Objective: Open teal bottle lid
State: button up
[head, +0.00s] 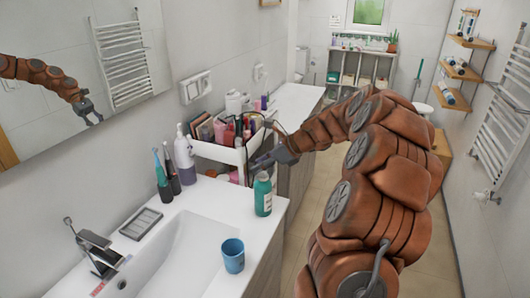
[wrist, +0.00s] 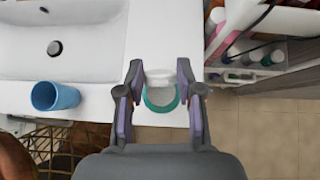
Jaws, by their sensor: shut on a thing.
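The teal bottle (head: 263,197) stands upright on the white counter near its front edge, with a pale label on its side. My gripper (head: 262,163) is at the bottle's top in the head view. In the wrist view my gripper (wrist: 160,78) has one finger on each side of a whitish round lid (wrist: 158,76) and is shut on it. A teal ring, part of the teal bottle (wrist: 161,108), shows just below the lid between the fingers. I cannot tell whether the lid is still seated on the bottle.
A blue cup (head: 233,255) stands by the sink (head: 180,255), left of the bottle. A white cosmetics caddy (head: 215,153) full of items stands behind the bottle. Pump and dark bottles (head: 185,155) stand left of it. Floor lies beyond the counter edge.

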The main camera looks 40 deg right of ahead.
jog(key=g+p, duration=0.1)
jog(key=w+g+h+p, duration=0.1)
jog(key=p, duration=0.1)
jog(key=shift+a+r+h+p, duration=0.2)
jog(key=shift+a+h+p, duration=0.05)
jog(key=shift+h+p, duration=0.05)
jog(key=g, duration=0.1)
jog(key=g+h, duration=0.1)
jog(key=shift+w+a+f+g+h+p, duration=0.2)
jog(key=shift+w+a+g+h+p, duration=0.1)
jog(key=shift+w+p, duration=0.1)
jog(key=shift+w+a+f+g+h, duration=0.25)
jog(key=shift+g+h, duration=0.25)
jog(key=shift+g, duration=0.2)
jog(key=o, duration=1.2)
jog(key=shift+r, duration=0.1)
jog(key=shift+r, duration=0.1)
